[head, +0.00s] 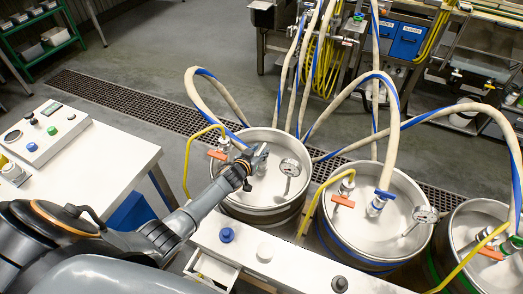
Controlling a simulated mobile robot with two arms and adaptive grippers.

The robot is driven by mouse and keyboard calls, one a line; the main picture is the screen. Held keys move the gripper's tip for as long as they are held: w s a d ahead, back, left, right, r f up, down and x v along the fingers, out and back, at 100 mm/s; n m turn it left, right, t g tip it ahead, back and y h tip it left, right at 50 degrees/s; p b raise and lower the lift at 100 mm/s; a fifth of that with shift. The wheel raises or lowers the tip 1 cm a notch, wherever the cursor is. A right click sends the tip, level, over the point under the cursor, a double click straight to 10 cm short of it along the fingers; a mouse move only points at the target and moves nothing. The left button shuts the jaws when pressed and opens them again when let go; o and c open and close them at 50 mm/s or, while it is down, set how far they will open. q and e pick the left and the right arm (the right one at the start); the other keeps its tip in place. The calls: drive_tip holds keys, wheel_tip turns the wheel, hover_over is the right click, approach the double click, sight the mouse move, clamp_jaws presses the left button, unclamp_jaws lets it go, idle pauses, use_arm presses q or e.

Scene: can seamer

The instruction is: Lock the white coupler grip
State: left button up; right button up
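My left gripper (261,158) is over the leftmost steel keg (245,205), at the coupler on top of it. The gripper covers most of that coupler, so its white grip cannot be made out, nor whether the fingers are closed around it. An orange-red valve lever (218,155) with a yellow hose shows left of the gripper, and a round gauge (290,167) shows to its right. The middle keg (350,235) has a coupler with a blue grip (385,194). The right keg's coupler has a green grip (516,241). My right gripper is not in view.
Hoses (392,135) arch up from the kegs behind the gripper. A white bench (300,262) in front carries blue, white and black knobs, with a partly open drawer (212,268). A white table (90,160) with a control box stands left.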

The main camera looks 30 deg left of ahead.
use_arm(q)
drive_tip(key=shift+x, duration=1.05)
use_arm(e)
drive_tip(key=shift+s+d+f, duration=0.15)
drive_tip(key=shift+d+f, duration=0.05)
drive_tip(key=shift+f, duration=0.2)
use_arm(q)
drive_tip(key=shift+c, duration=0.4)
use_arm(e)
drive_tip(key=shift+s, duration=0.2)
use_arm(q)
clamp_jaws()
